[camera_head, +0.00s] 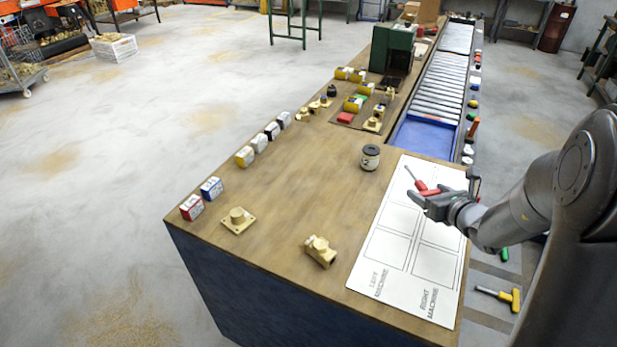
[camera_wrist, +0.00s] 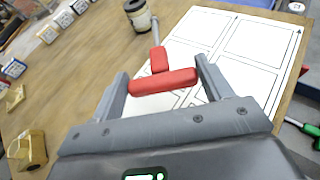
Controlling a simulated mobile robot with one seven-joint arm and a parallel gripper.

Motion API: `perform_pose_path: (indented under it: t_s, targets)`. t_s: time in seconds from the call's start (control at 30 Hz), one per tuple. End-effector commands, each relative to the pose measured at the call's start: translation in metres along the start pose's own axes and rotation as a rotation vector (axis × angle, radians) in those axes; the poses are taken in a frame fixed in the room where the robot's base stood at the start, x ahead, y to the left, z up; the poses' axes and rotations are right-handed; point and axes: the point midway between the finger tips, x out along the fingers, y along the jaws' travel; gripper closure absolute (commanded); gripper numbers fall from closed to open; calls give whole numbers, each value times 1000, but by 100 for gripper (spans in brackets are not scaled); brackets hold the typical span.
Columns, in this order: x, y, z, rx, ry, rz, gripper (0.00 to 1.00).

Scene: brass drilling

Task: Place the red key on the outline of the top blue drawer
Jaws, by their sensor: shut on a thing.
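The red key is a T-shaped tool with a red handle (camera_head: 430,191) and a thin shaft. In the wrist view, its red crossbar (camera_wrist: 165,81) lies between the two fingers of my gripper (camera_wrist: 160,84), with the shaft pointing away. My gripper (camera_head: 423,197) is shut on the handle and holds it over the white sheet (camera_head: 383,245). The sheet has printed rectangular outlines and the words LEFT MACHINE and RIGHT MACHINE at its near end. A blue tray-like surface (camera_head: 425,136) lies beyond the sheet. Whether it is the blue drawer I cannot tell.
A dark-lidded jar (camera_head: 370,157) stands left of the sheet. Brass fittings (camera_head: 320,251) and small boxes (camera_head: 191,207) sit on the wooden bench. A green-handled tool (camera_wrist: 302,133) and a yellow-handled tool (camera_head: 503,296) lie right of the sheet. Bare bench shows left of the sheet.

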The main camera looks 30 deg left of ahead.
Motion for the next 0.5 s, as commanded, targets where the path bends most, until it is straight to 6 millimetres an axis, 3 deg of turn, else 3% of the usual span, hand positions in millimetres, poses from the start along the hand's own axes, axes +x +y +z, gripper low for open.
perform_pose_path:
  t_s: [0.1,0.23,0.33,0.5]
  targets:
    - [23,52,23,-67,1,155,54]
    - [38,98,39,-128,12,289,54]
    - [44,123,47,-162,20,357,54]
    - [51,147,50,-189,29,411,54]
